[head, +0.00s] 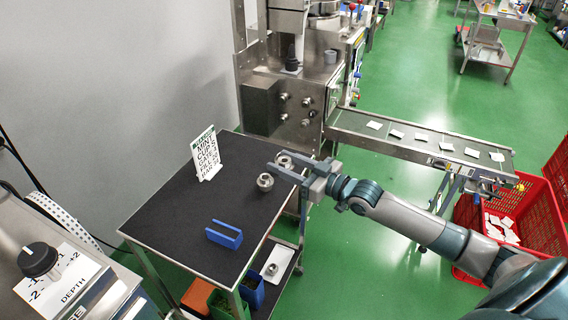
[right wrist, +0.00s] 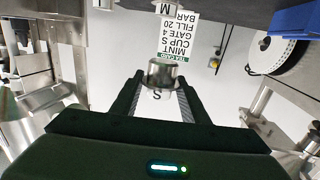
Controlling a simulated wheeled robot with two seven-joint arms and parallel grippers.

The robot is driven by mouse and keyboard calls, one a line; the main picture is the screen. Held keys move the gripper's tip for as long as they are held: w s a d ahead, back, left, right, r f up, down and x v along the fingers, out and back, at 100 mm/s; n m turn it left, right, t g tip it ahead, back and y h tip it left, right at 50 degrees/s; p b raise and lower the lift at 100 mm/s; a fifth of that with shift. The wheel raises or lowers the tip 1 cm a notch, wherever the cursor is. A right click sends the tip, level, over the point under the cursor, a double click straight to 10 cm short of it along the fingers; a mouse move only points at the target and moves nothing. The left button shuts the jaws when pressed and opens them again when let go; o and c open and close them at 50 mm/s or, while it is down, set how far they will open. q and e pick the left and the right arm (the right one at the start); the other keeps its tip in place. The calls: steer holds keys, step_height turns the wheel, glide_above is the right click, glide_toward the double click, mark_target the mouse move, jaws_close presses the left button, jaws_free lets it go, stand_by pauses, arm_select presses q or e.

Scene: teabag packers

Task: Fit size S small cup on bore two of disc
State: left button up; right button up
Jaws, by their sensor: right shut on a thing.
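My right gripper (head: 283,162) is shut on a small steel cup (head: 284,159) above or at the far right edge of the black-topped table (head: 190,224). In the right wrist view the held cup (right wrist: 163,74) sits between the fingertips, with the letter S showing below it. A second steel cup (head: 265,181) stands on the table just beside the gripper. A round steel part (head: 324,22) shows on top of the machine at the back, partly cut off; I cannot tell if it is the disc, and no bores can be made out. My left gripper is out of view.
A white card (head: 206,157) reading "MINT CUP S" stands on the table. A blue slotted block (head: 224,235) lies near its front. The steel machine (head: 292,105) and conveyor (head: 420,140) lie beyond. A red crate (head: 520,215) is at the right.

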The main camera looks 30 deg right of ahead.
steer(key=shift+a, duration=0.1)
steer(key=s+a, duration=0.4)
steer(key=a, duration=0.8)
steer(key=s+d+r+m+t+h, duration=0.1)
steer(key=s+r+m+h, duration=0.4)
steer(key=s+r+h, duration=0.1)
steer(key=shift+d+t+h, duration=0.15)
steer(key=shift+t+h, duration=0.25)
steer(key=shift+h, duration=0.5)
